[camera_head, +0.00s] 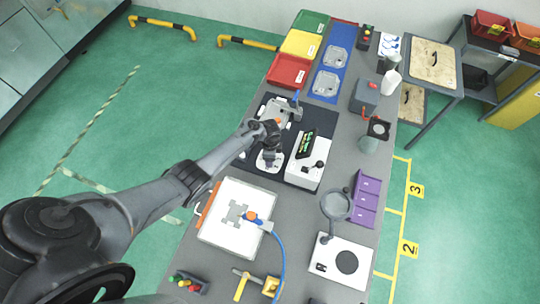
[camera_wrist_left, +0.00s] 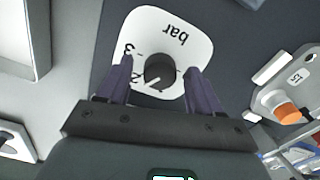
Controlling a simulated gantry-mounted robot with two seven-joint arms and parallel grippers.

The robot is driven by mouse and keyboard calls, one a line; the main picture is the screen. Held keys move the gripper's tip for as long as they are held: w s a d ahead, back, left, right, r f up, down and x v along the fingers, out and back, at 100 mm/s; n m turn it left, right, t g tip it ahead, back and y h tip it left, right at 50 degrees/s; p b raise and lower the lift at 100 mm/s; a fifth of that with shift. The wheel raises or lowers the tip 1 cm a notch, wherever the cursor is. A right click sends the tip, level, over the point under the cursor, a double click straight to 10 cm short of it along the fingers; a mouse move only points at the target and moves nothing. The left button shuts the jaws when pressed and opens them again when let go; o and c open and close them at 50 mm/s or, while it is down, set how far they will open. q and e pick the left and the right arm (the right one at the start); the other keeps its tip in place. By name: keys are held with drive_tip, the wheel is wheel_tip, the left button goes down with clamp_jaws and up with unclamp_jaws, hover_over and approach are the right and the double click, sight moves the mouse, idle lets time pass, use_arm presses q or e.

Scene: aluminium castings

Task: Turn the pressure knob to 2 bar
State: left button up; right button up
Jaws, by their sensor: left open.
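The pressure knob (camera_wrist_left: 160,70) is a round dark knob with a white pointer line, on a white rounded dial plate (camera_wrist_left: 185,28) marked "bar". In the left wrist view a 3 and what looks like a 2 show at the knob's left. The pointer slants to the lower left; its exact reading is unclear. My left gripper (camera_wrist_left: 160,77) is open, one finger on each side of the knob with gaps between. In the head view my left gripper (camera_head: 270,155) is over the dial plate (camera_head: 262,165), hiding the knob. My right gripper is not in view.
A white device with a green-lit display (camera_head: 306,144) and a small lever stands close right of the dial. A casting with an orange part (camera_wrist_left: 287,110) lies nearby. A white board (camera_head: 218,222) with a blue-hosed tool is in front. Red bin (camera_head: 289,71) behind.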

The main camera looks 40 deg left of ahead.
use_arm(q)
wheel_tip(320, 180, up, 11)
drive_tip(key=p, duration=0.3)
idle(0.4)
drive_tip(key=shift+f, duration=0.1)
drive_tip(key=s+d+r+n+t+p, duration=0.1)
drive_tip(key=s+d+r+n, duration=0.3)
drive_tip(key=s+r, duration=0.5)
drive_tip(key=s+d+r+n+t+p, duration=0.2)
drive_tip(key=s+d+r+n, duration=0.2)
drive_tip(key=s, duration=1.2)
drive_tip(key=d+r, duration=0.3)
drive_tip(key=r, duration=0.2)
drive_tip(key=shift+r+n+t+p, duration=0.2)
drive_tip(key=shift+n+t+p, duration=0.1)
drive_tip(key=shift+n, duration=0.1)
drive_tip(key=shift+d, duration=0.1)
drive_tip(key=shift+c, duration=0.5)
